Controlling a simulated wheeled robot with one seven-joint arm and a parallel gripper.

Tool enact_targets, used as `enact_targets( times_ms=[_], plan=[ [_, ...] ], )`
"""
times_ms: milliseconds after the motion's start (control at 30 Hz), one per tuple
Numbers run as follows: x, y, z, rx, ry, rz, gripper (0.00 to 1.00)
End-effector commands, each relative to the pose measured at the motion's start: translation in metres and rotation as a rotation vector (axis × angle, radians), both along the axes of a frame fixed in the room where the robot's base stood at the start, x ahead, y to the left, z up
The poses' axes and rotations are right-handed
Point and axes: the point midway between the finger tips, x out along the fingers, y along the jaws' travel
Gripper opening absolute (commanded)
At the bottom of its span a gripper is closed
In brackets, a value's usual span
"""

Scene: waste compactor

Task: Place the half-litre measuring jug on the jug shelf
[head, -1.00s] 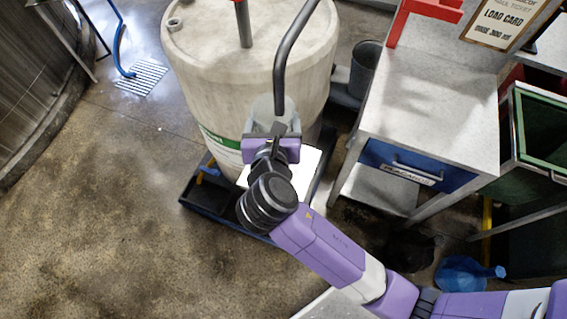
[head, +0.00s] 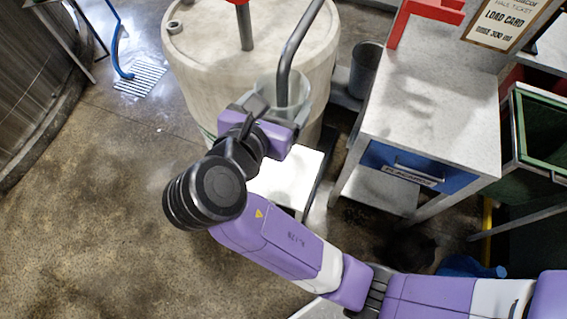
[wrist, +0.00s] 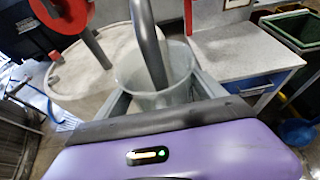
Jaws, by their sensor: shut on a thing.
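The measuring jug (head: 298,92) is a clear, greyish, open-topped vessel in front of the pale drum. My gripper (head: 280,108) is shut on the jug, with a finger on either side of it. In the wrist view the jug (wrist: 180,62) stands roughly upright between the fingers of my gripper (wrist: 162,88). The end of a bent dark pipe (head: 291,45) reaches down into the jug's mouth. A flat white plate (head: 290,180) lies below my gripper; I cannot tell if it is the jug shelf. Any contents are unclear.
The drum (head: 205,60) carries a post with a red wheel (wrist: 62,14). A grey table (head: 425,115) with a blue drawer (head: 405,168) and a lower shelf (head: 372,190) stands to the right. A green bin (head: 535,170) is beyond it.

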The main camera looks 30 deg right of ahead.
Motion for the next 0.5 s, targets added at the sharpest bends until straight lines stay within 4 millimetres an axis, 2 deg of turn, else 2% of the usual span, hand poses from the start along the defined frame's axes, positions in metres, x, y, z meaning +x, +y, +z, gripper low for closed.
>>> enact_targets(
  times_ms=[167, 500],
  plan=[
    [-0.002, 0.0, -0.035, -0.004, 0.009, -0.002, 0.35],
    [-0.002, -0.001, -0.117, -0.003, 0.008, -0.002, 0.35]
  ],
)
